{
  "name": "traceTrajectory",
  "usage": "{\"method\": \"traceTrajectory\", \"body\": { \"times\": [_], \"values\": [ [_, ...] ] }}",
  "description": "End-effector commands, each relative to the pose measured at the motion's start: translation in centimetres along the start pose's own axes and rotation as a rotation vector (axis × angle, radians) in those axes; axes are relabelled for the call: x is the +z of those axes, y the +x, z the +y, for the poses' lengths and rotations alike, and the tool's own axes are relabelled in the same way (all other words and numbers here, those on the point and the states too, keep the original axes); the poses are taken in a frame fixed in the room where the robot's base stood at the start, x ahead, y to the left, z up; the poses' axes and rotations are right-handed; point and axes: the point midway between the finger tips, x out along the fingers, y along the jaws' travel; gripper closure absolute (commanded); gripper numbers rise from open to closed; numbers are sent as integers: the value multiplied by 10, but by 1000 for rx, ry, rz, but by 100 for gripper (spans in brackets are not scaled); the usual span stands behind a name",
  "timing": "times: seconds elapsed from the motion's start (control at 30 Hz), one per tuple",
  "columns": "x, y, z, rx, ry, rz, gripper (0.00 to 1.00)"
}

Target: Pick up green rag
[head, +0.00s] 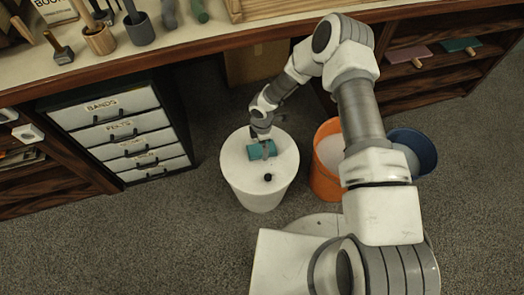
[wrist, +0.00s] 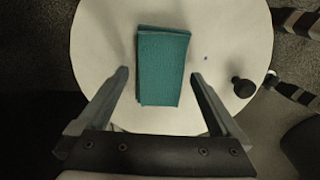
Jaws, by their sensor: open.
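The green rag (wrist: 164,68) is a folded teal cloth lying flat on the round white top (wrist: 98,42) of a bin or stool. In the head view the rag (head: 254,152) is partly covered by my gripper (head: 262,141), which is over it. In the wrist view my gripper (wrist: 160,76) is open, with one finger on each side of the rag's near part. Nothing is held between the fingers. I cannot tell how high the fingertips are above the top.
A small black knob (wrist: 243,87) stands on the white top right of the rag. An orange bucket (head: 324,180) and a blue bucket (head: 424,150) stand to the right. A drawer unit (head: 120,135) is at left, under the workbench (head: 190,50).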

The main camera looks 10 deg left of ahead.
Motion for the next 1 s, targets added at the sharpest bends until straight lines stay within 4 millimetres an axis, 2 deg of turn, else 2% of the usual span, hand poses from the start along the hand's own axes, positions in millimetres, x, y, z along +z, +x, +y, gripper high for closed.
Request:
{"method": "traceTrajectory", "body": {
  "times": [0.07, 0.27, 0.37, 0.5, 0.53, 0.83, 1.0],
  "values": [
    [0, 10, 0, 1, 0, 0, 0],
    [0, 10, 1, 2, 0, 0, 0],
    [0, 9, 0, 1, 0, 0, 14],
    [0, 9, 0, 1, 0, 0, 40],
    [0, 9, 0, 1, 0, 0, 41],
    [0, 7, 1, 2, -1, 0, 42],
    [0, -9, 1, 3, -1, 0, 42]
  ]
}}
